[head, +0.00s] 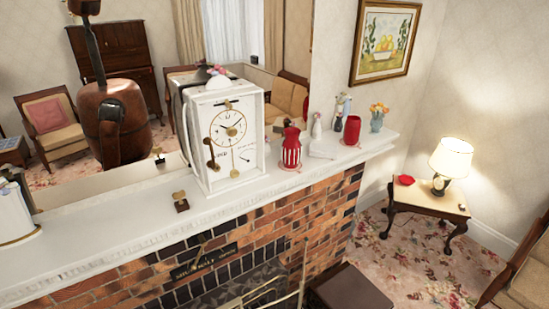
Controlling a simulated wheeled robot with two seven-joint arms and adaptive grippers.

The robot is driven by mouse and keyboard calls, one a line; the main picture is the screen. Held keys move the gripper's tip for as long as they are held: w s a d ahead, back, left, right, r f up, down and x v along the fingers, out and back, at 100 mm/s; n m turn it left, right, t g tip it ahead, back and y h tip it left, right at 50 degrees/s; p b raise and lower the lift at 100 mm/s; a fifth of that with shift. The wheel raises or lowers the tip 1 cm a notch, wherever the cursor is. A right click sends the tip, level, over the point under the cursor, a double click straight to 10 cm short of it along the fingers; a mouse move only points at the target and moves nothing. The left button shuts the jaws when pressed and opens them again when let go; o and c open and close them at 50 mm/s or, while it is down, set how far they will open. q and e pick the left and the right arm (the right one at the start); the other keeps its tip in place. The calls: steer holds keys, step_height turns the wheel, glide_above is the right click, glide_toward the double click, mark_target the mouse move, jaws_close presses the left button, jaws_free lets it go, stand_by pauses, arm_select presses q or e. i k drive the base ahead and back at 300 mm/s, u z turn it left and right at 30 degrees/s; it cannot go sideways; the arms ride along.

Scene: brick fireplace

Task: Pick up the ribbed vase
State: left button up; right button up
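A red vase with pale vertical stripes or ribs (291,151) stands upright on the white mantel (110,238), just right of the white clock. A plainer, dark red vase (353,131) stands farther right on the same mantel. I cannot tell for sure from this view which one has real ribs; the striped one looks more like it. Neither of my grippers shows in the head view, and nothing is touching either vase.
A tall white clock (229,132) stands left of the striped vase. A white figurine (318,136) stands close to its right. A blue flower vase (376,120) is near the mantel's right end. A mirror backs the left part. A lamp table (416,197) stands right.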

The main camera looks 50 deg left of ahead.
mark_target(291, 152)
steer(key=u, duration=1.4)
